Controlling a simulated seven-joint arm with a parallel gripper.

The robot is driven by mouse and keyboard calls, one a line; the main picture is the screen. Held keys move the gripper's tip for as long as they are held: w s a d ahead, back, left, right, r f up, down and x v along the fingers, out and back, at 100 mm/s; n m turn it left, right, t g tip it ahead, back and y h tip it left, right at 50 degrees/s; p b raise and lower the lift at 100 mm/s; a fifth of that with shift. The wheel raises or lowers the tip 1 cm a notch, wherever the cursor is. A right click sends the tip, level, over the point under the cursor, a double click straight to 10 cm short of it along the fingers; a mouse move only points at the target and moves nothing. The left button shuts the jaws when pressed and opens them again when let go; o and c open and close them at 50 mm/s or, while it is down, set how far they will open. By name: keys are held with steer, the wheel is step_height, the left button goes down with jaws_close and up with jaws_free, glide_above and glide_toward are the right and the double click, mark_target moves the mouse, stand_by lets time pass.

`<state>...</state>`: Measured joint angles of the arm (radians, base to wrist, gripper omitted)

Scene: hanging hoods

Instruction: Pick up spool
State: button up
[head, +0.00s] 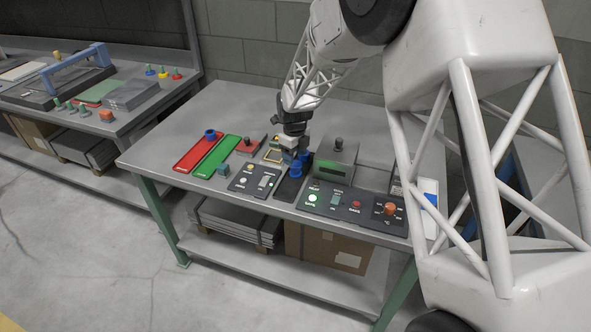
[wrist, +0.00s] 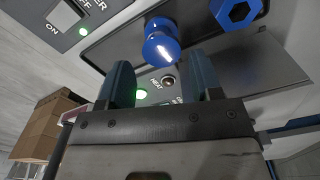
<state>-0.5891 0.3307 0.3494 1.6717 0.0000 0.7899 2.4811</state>
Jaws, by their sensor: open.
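A blue spool (wrist: 161,42) with a narrow waist shows at the top middle of the wrist view, just beyond the gap between my fingertips. A second blue piece with a hexagonal hole (wrist: 236,12) is to its right. In the head view a blue spool (head: 296,169) stands on a dark pad on the bench, just below my gripper (head: 289,156). My gripper (wrist: 160,82) is open, with nothing between its two fingers. The gripper partly hides the second blue piece in the head view.
Control panels (head: 254,181) flank the dark pad, with a grey box (head: 333,163) behind it to the right. Red (head: 199,152) and green (head: 216,157) trays lie to the left, with a blue ring (head: 210,134) on the red one.

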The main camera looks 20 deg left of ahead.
mark_target(296, 164)
steer(key=shift+f, duration=0.55)
steer(key=shift+d+f, duration=0.2)
steer(key=shift+f, duration=2.4)
steer(key=c, duration=0.7)
steer(key=shift+r, duration=0.2)
steer(key=shift+r, duration=0.55)
step_height(296, 164, up, 2)
steer(key=shift+r, duration=0.1)
steer(key=s+d, duration=0.3)
steer(key=s, duration=0.1)
steer(key=s+d+r, duration=0.1)
steer(key=s+d, duration=0.1)
steer(key=s, duration=0.3)
steer(key=s+d, duration=0.3)
steer(key=s, duration=0.1)
steer(key=shift+s+d+r, duration=0.15)
steer(key=shift+s+d, duration=0.1)
steer(key=shift+d, duration=0.1)
